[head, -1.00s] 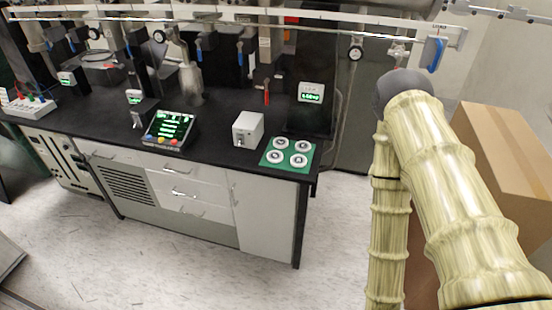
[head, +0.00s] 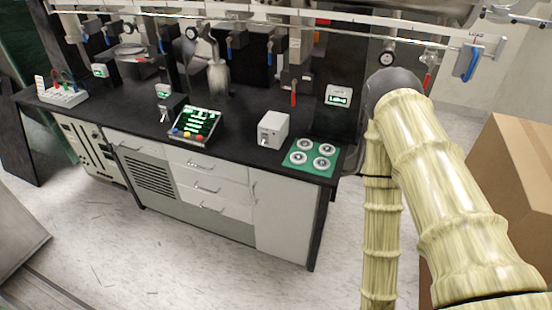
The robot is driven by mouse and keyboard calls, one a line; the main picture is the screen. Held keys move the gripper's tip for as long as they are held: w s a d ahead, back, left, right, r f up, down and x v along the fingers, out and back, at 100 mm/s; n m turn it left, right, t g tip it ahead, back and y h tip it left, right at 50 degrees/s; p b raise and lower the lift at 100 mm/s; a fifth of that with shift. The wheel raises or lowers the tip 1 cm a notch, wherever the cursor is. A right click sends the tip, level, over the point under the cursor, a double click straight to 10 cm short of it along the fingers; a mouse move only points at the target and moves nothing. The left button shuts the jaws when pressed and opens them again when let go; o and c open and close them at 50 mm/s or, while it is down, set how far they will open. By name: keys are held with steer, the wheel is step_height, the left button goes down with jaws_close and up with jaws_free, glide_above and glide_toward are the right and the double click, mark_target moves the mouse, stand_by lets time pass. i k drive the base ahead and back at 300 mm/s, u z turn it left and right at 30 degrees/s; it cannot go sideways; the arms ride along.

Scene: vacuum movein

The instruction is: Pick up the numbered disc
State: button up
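Several round white discs with dark centres lie on a green mat (head: 291,170) at the right front corner of the black bench top. A front disc (head: 321,163) and a back disc (head: 305,144) show among them. Their numbers are too small to read. My arm, with pale yellow ribbed covers, fills the right side of the head view, to the right of the mat. My gripper is not in view.
Left of the mat stand a grey-white box (head: 273,130) and a panel with a green screen (head: 195,124). A small display (head: 338,96) stands behind the mat. A cardboard box (head: 500,190) is at the right. The floor (head: 190,265) before the bench is clear.

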mark_target(298, 158)
steer(key=u, duration=1.65)
steer(key=i, duration=1.6)
steer(key=z, duration=2.5)
steer(key=k, duration=0.35)
steer(key=i, duration=0.35)
